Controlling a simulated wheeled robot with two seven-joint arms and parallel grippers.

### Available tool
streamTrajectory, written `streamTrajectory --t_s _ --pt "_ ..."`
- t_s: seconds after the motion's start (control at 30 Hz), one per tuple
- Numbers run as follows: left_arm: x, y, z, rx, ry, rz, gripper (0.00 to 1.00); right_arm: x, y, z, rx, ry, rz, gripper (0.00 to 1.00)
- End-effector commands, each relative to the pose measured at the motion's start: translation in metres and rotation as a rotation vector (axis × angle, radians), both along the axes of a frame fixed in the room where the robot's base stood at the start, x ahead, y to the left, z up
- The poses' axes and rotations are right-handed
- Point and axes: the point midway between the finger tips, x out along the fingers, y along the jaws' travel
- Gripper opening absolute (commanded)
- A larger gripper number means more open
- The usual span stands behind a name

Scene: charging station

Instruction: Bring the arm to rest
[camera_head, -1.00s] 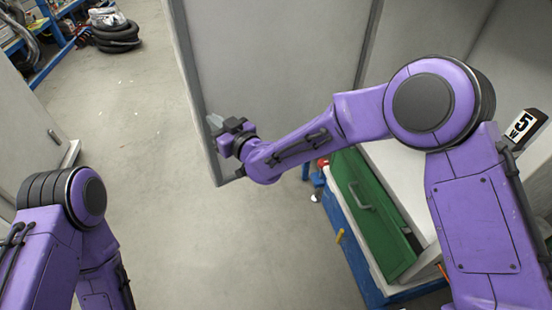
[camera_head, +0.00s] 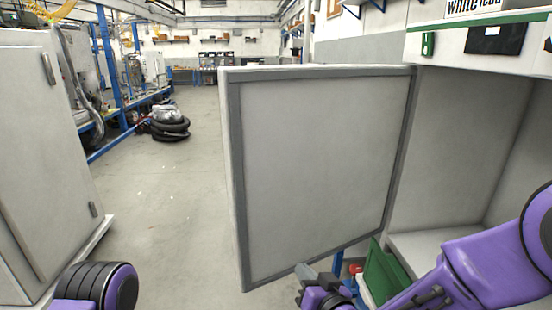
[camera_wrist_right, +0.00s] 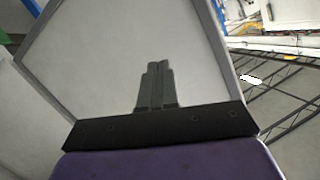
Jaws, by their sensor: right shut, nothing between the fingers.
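My right arm is purple and comes in from the lower right of the head view. My right gripper (camera_head: 304,272) is at the lower edge of the open grey door panel (camera_head: 320,170), in front of it in the picture. In the right wrist view the right gripper's fingers (camera_wrist_right: 157,72) are together, with nothing between them, and the door panel (camera_wrist_right: 105,70) fills the background behind them. Whether the fingers touch the panel cannot be told. Of my left arm only a purple and black joint shows at the lower left; its gripper is out of the picture.
A grey cabinet (camera_head: 45,150) stands on the left. A green case (camera_head: 383,272) sits below the open compartment (camera_head: 440,240) on the right. Black tyre-like rings (camera_head: 170,128) lie on the floor further back. The floor (camera_head: 165,210) between cabinet and door is clear.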

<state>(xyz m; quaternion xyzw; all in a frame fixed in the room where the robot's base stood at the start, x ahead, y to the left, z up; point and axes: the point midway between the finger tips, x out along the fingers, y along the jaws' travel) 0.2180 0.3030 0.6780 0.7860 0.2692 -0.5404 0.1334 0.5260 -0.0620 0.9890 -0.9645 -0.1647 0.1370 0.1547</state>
Motion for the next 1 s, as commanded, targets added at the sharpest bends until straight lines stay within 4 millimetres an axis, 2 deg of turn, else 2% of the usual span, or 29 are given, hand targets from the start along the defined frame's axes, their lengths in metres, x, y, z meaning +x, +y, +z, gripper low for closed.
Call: streamTrajectory --t_s 0.03,0.13,0.2,0.27,0.3,0.37,0.4,0.5,0.6,0.63,0.73,1.0 --pt "0.000 0.000 0.000 0.000 0.000 0.000 0.60 -0.010 -0.026 -0.042 0.014 0.115 -0.079 0.00" --pt "0.000 0.000 0.000 0.000 0.000 0.000 0.60 -0.039 -0.077 -0.114 0.029 0.314 -0.245 0.00" --pt "0.000 0.000 0.000 0.000 0.000 0.000 0.60 -0.070 -0.111 -0.160 0.021 0.443 -0.356 0.00" --pt "0.000 0.000 0.000 0.000 0.000 0.000 0.60 -0.102 -0.140 -0.196 -0.001 0.549 -0.446 0.00" --pt "0.000 0.000 0.000 0.000 0.000 0.000 0.60 -0.126 -0.158 -0.217 -0.020 0.615 -0.503 0.00" --pt "0.000 0.000 0.000 0.000 0.000 0.000 0.60 -0.165 -0.183 -0.245 -0.063 0.712 -0.580 0.00" --pt "0.000 0.000 0.000 0.000 0.000 0.000 0.60 -0.191 -0.199 -0.260 -0.095 0.770 -0.623 0.00" --pt "0.000 0.000 0.000 0.000 0.000 0.000 0.60 -0.249 -0.227 -0.286 -0.184 0.893 -0.688 0.00" --pt "0.000 0.000 0.000 0.000 0.000 0.000 0.60 -0.290 -0.240 -0.301 -0.240 0.977 -0.702 0.00" --pt "0.000 0.000 0.000 0.000 0.000 0.000 0.60 -0.297 -0.240 -0.304 -0.248 0.993 -0.701 0.00" --pt "0.000 0.000 0.000 0.000 0.000 0.000 0.60 -0.310 -0.239 -0.309 -0.259 1.021 -0.697 0.00" --pt "0.000 0.000 0.000 0.000 0.000 0.000 0.60 -0.309 -0.239 -0.309 -0.258 1.021 -0.694 0.00"
